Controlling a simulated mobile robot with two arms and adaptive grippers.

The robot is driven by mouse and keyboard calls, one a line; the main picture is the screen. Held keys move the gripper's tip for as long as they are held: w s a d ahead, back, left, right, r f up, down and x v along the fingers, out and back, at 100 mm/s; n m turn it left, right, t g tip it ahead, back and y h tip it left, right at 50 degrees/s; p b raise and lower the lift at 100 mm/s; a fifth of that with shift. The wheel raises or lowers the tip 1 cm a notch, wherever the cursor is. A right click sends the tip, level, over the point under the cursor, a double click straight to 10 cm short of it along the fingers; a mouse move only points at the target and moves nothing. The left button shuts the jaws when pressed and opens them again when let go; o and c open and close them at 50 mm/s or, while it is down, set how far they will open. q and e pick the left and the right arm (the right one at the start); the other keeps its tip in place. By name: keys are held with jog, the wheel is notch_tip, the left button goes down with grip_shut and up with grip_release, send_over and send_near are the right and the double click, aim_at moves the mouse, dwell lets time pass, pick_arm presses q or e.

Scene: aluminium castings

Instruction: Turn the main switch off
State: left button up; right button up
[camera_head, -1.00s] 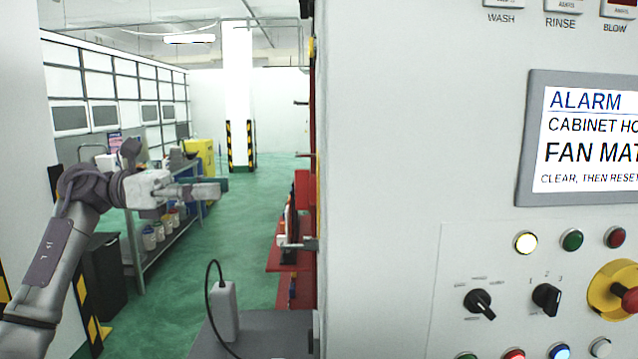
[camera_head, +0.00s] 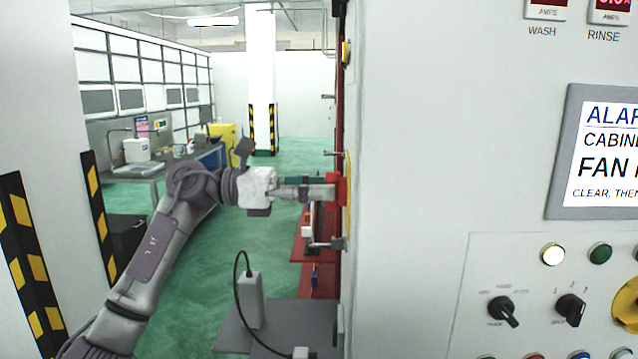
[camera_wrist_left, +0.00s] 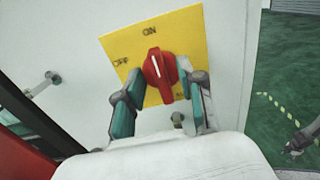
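The main switch is a red rotary knob (camera_wrist_left: 160,75) on a yellow plate (camera_wrist_left: 120,45) marked ON at the top and OFF at the left. Its white line points up towards ON. In the head view the red knob (camera_head: 336,188) shows edge-on at the cabinet's left side. My left gripper (camera_head: 325,191) is level with it there. In the left wrist view the gripper's fingers (camera_wrist_left: 168,93) are apart, one on each side of the knob. I cannot tell whether they touch it.
The grey cabinet (camera_head: 420,150) with an alarm screen (camera_head: 610,150) and knobs fills the right. A grey box with a cable (camera_head: 250,300) stands below my left arm. A metal handle (camera_wrist_left: 42,85) juts out left of the yellow plate. Green floor is open behind.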

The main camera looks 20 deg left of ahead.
pick_arm(q)
grip_shut()
jog(key=shift+n, duration=0.3)
jog(key=n+p, duration=0.3)
jog(key=n, duration=0.2)
jog(key=n+p, duration=0.4)
jog(key=n, duration=0.2)
jog(key=shift+w+a, duration=0.15)
jog(key=shift+w, duration=0.05)
jog(key=shift+n, duration=0.3)
dwell(0.5)
